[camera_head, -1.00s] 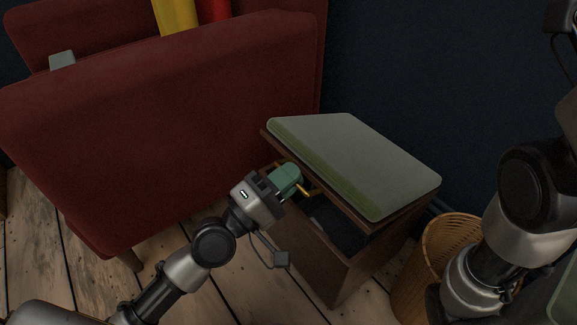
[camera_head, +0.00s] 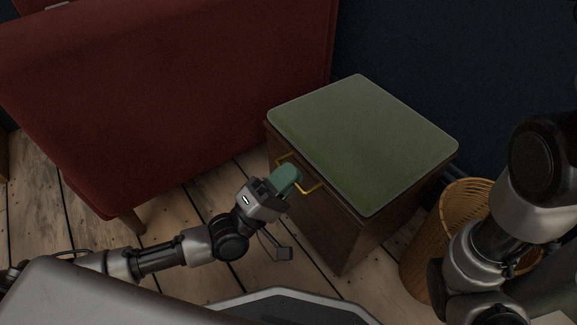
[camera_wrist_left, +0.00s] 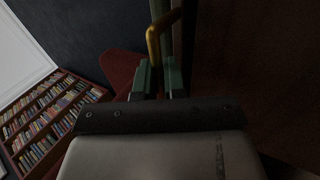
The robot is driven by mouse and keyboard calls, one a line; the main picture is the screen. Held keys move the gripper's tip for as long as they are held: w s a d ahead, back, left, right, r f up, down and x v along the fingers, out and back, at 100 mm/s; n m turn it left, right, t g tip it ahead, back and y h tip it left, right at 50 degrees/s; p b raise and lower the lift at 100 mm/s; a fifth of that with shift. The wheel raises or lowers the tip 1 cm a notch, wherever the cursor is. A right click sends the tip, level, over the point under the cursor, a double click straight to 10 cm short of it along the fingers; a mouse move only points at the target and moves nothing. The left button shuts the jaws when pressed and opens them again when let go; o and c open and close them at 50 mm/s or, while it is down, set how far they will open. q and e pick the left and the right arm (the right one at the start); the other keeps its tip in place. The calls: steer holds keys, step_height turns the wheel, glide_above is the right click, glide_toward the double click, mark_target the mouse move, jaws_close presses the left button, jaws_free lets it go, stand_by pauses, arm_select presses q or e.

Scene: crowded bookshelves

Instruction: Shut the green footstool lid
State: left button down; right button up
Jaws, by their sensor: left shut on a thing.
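The footstool is a dark brown wooden box (camera_head: 330,235) with a padded green lid (camera_head: 362,135). The lid lies level on the box, and I see no gap along its front edge in the head view. A brass handle (camera_head: 313,188) is on the front, just under the lid. My left gripper (camera_head: 288,179), with green fingers, is shut on the handle. In the left wrist view the handle (camera_wrist_left: 153,42) runs down to between the fingers of the left gripper (camera_wrist_left: 160,80). My right arm shows at the right, but its gripper is not in view.
A red armchair (camera_head: 170,90) stands close to the left of the footstool. A wicker basket (camera_head: 425,255) stands to its right, beside my right arm. A dark wall is behind. Bare wood floor (camera_head: 165,215) shows at the left front.

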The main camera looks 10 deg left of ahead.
arm_select(q)
steer(key=shift+w+f+h, duration=0.1)
steer(key=shift+f+h, duration=0.2)
steer(key=shift+f, duration=0.4)
steer(key=shift+f, duration=0.1)
steer(key=c, duration=1.3)
jaws_free()
steer(key=shift+d, duration=0.2)
steer(key=shift+o, duration=0.2)
steer(key=shift+a, duration=0.1)
